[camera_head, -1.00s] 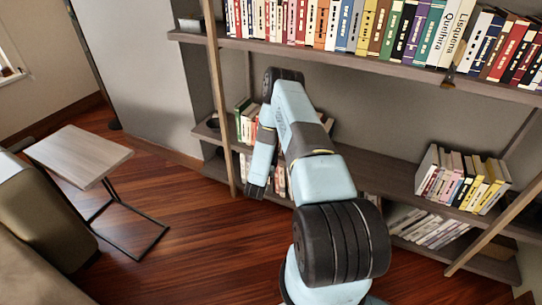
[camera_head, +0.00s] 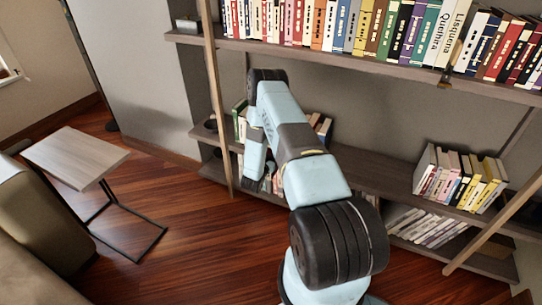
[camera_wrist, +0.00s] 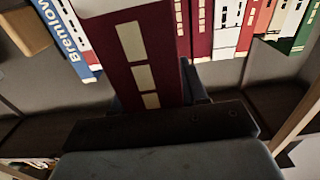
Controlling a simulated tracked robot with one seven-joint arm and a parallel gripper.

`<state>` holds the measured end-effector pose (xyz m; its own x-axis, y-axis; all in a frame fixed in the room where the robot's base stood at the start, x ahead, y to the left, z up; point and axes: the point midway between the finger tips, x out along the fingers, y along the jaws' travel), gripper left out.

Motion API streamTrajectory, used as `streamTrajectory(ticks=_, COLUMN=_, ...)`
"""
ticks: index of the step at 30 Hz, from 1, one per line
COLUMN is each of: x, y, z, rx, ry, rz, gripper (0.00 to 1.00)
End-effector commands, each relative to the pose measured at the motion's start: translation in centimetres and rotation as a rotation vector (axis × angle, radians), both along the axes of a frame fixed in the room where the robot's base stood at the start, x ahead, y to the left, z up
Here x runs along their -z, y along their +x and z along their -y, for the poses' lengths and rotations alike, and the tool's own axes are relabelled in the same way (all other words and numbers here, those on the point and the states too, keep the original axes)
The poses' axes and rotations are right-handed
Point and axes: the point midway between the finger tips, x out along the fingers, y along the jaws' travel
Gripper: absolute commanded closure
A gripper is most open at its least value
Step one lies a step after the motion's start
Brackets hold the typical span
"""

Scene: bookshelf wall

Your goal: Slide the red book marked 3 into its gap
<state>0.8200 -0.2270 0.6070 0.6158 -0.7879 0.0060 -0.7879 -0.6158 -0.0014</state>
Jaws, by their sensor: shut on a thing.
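In the wrist view a dark red book (camera_wrist: 140,62) with cream blocks on its spine stands upright in the middle, close to the camera. My gripper (camera_wrist: 157,102) is shut on it; its dark fingers show at both sides of the book's lower part. No number 3 can be read on it. Behind it, a row of books (camera_wrist: 228,28) runs along the top of the wrist view. The held book covers part of that row, so I cannot tell where the gap is. In the head view the held book is not visible.
A blue and white book (camera_wrist: 68,38) and a wooden piece (camera_wrist: 26,30) are at the wrist view's upper left. In the head view, a full upper shelf (camera_head: 370,62) crosses the top, lower shelves hold several books (camera_head: 465,182), and a small side table (camera_head: 75,155) stands left.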

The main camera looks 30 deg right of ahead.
Motion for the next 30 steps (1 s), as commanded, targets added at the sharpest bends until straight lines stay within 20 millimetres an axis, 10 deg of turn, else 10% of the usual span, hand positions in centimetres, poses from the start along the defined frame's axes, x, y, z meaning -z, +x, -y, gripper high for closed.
streamTrajectory(ticks=30, x=1.3, y=2.5, z=3.2, rx=0.0, ry=-0.002, rz=0.001, gripper=1.0)
